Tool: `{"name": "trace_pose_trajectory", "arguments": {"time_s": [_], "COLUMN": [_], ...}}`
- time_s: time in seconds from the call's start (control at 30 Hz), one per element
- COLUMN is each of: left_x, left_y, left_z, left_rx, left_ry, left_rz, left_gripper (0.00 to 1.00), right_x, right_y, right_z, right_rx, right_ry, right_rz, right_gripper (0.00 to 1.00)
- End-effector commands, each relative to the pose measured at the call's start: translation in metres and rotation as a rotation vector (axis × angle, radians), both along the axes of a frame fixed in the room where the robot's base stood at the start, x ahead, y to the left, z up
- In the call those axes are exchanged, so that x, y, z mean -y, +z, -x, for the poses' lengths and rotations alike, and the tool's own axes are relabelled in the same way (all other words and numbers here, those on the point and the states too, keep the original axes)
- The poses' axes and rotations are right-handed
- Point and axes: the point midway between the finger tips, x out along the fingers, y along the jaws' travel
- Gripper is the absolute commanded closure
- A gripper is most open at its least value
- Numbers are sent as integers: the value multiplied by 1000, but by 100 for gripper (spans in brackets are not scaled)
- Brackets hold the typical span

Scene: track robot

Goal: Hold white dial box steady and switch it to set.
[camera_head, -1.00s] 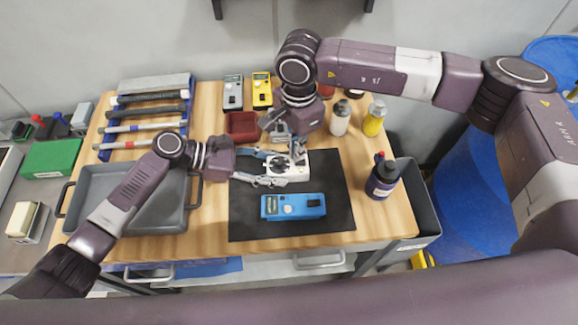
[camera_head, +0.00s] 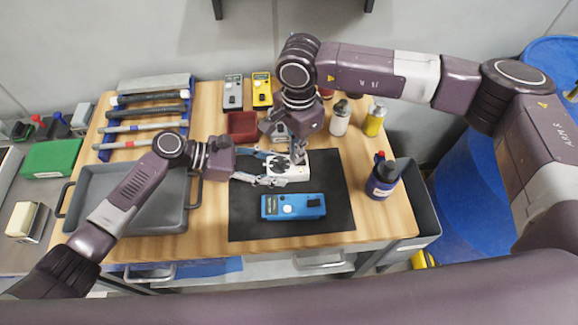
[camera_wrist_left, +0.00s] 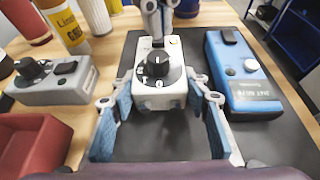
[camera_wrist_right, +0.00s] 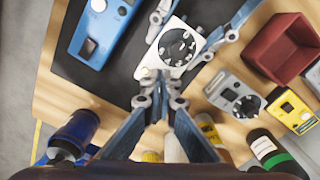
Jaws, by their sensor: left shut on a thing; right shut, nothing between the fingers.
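The white dial box (camera_head: 296,172) sits on the black mat (camera_head: 245,215). Its black round dial (camera_wrist_left: 157,65) has a white pointer line; the markings around it are too small to read surely. My left gripper (camera_head: 280,171) is shut on the box, with blue finger pads along both sides, as the left wrist view (camera_wrist_left: 160,105) shows. My right gripper (camera_head: 297,155) is shut and empty at the far end of the box. In the right wrist view its fingertips (camera_wrist_right: 158,78) are together beside the box (camera_wrist_right: 172,48); I cannot tell whether they touch it.
A blue instrument (camera_head: 293,206) lies on the mat in front of the box. A red bin (camera_head: 241,126), a grey dial box (camera_wrist_left: 55,82) and a yellow meter (camera_head: 262,90) stand behind. Bottles (camera_head: 374,118) and a dark-blue bottle (camera_head: 382,180) stand right. A grey tray (camera_head: 125,225) is left.

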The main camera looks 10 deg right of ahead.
Motion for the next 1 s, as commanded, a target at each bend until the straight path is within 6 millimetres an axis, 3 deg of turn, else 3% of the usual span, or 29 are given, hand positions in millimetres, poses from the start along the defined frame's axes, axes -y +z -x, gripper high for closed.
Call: {"name": "trace_pose_trajectory", "arguments": {"time_s": [1.0], "left_x": [1], "left_y": [1], "left_z": [2], "left_rx": [0], "left_ry": [-8], "left_rz": [4], "left_gripper": [96], "right_x": [2], "right_y": [-27], "right_z": [1], "right_rx": [-4], "right_ry": [-3], "right_rz": [3], "right_gripper": [100]}}
